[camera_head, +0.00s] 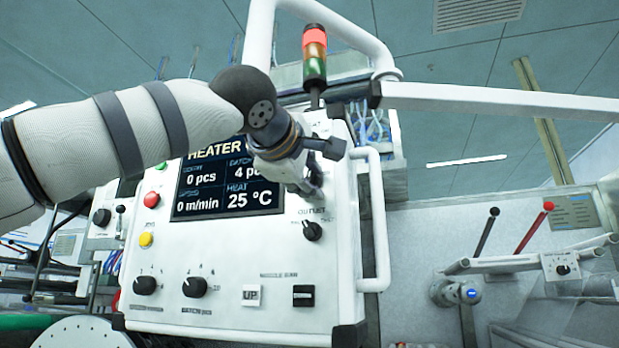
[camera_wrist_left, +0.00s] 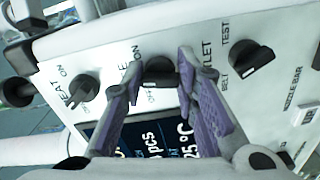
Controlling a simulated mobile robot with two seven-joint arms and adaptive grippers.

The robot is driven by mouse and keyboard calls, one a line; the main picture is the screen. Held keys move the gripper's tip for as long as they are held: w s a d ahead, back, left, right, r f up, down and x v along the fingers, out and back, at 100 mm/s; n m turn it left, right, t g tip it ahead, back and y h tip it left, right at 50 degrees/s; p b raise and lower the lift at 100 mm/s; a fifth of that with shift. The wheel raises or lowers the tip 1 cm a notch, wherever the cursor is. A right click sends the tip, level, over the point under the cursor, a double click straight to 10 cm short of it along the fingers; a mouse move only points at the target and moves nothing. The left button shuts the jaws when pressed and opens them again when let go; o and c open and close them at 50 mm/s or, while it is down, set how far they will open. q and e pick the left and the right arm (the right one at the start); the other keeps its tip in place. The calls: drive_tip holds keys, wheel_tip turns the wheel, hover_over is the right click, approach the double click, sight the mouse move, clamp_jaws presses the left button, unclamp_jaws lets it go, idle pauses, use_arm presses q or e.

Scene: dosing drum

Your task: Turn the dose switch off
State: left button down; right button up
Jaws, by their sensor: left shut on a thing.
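The dose switch (camera_wrist_left: 160,70) is a black rotary knob on the white control panel (camera_head: 240,250). In the left wrist view it sits between my purple fingertips, beside a partly covered label ending in E and the word ON. My left gripper (camera_head: 314,186) is at the upper right of the panel in the head view, shut on this knob; it also shows in the left wrist view (camera_wrist_left: 160,64). The gripper hides the knob in the head view. The fingers cover part of its marking, so its exact setting is hard to read. My right gripper is not in view.
The outlet knob (camera_head: 312,231) is close below the gripper. The heat knob (camera_wrist_left: 83,89) lies on the other side. A display (camera_head: 235,195) reads 25 °C. A white handrail (camera_head: 376,220) runs along the panel's right edge; a signal lamp (camera_head: 314,55) stands above.

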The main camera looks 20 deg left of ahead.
use_arm(q)
drive_tip(key=n, duration=0.4)
drive_tip(key=shift+r, duration=0.1)
drive_tip(key=shift+n, duration=2.1)
drive_tip(key=c, duration=1.2)
unclamp_jaws()
drive_tip(key=shift+c, duration=0.2)
drive_tip(key=shift+s, duration=0.1)
drive_tip(key=s, duration=1.1)
drive_tip(key=shift+s+a, duration=0.25)
drive_tip(key=shift+s, duration=0.15)
